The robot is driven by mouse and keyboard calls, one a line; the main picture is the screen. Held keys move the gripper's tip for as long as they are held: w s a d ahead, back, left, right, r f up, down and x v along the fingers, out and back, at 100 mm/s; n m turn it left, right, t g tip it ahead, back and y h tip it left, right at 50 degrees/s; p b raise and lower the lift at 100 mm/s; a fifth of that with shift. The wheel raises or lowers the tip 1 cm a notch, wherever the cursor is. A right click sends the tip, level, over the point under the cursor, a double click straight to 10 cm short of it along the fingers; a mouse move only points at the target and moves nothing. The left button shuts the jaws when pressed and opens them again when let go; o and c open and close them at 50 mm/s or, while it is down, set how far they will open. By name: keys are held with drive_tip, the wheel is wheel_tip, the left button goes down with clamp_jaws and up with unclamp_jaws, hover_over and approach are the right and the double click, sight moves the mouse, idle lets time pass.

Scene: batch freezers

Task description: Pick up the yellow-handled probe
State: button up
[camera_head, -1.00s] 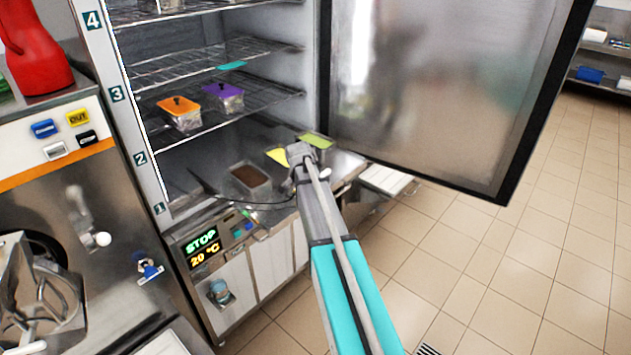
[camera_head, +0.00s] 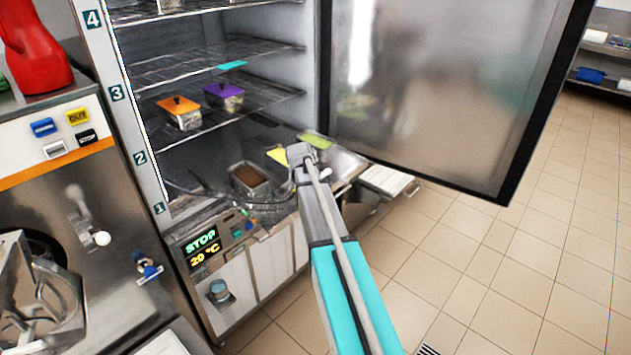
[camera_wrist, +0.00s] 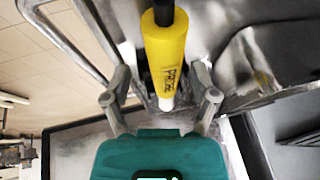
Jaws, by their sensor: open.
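The yellow-handled probe (camera_wrist: 165,52) shows in the wrist view, with dark lettering on its handle, a black section at the top of the picture and a pale end toward my gripper. My gripper (camera_wrist: 160,97) is open, with one finger on each side of the handle's pale end. Gaps show between the handle and both fingers.
A pan with brown contents (camera_head: 249,180) stands left of my arm's end, near a thin dark cable. A yellow lid (camera_head: 278,155) and a green lid (camera_head: 317,140) are close by. The open cabinet door (camera_head: 430,95) stands behind right. Orange-lidded (camera_head: 180,112) and purple-lidded (camera_head: 223,96) tubs sit on a rack.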

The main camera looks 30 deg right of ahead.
clamp_jaws()
drive_tip(key=shift+r, duration=0.2)
idle(0.5)
wheel_tip(320, 180, up, 2)
drive_tip(key=p, duration=0.2)
drive_tip(key=shift+r+p, duration=0.1)
drive_tip(key=shift+p, duration=0.25)
drive_tip(key=s+a+r+p, duration=0.2)
drive_tip(key=s+r+p, duration=0.8)
drive_tip(key=s, duration=0.3)
drive_tip(key=shift+s+a+r+p, duration=0.25)
drive_tip(key=shift+s+r+p, duration=0.1)
drive_tip(key=shift+r+p, duration=0.1)
drive_tip(key=shift+f, duration=0.15)
